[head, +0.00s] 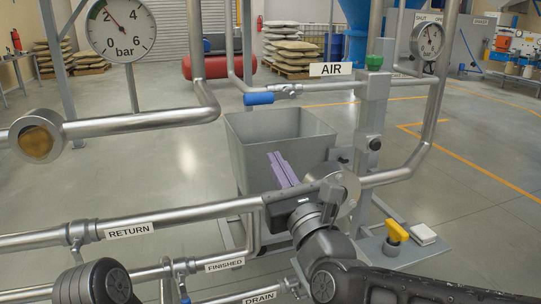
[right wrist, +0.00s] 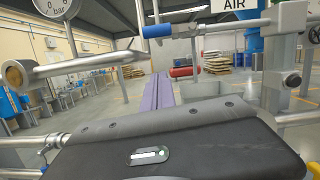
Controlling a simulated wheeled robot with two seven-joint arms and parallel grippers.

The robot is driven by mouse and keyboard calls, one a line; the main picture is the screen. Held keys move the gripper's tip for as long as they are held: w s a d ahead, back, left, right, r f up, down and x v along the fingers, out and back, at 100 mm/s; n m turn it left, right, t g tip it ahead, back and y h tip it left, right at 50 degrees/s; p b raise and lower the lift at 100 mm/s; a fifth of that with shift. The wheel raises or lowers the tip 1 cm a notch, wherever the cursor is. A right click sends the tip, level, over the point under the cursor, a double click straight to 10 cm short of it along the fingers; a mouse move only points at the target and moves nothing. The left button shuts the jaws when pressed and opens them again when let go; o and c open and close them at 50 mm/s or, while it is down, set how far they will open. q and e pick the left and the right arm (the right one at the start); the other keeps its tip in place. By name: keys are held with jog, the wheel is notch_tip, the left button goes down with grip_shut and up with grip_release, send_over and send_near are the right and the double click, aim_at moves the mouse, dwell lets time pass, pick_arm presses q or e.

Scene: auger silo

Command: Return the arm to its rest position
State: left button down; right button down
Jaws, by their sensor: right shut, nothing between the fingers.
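My right arm comes in from the lower right in the head view. My right gripper (head: 274,157) has purple fingers pressed together with nothing between them. It points up and away in front of the open grey hopper (head: 252,140), above the pipes; I cannot tell whether it touches the hopper. In the right wrist view the purple fingers (right wrist: 158,82) also lie side by side, shut and empty. My left gripper is out of view.
Pipes labelled RETURN (head: 172,215), FINISHED and DRAIN run across the lower left. The AIR pipe with a blue-handled valve (head: 259,98) crosses behind the hopper. A grey post (head: 371,110) stands right of the hopper. A yellow handle (head: 397,231) sits low right. Open floor lies farther right.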

jog(key=shift+s+d+f, duration=0.1)
jog(key=shift+s, duration=0.2)
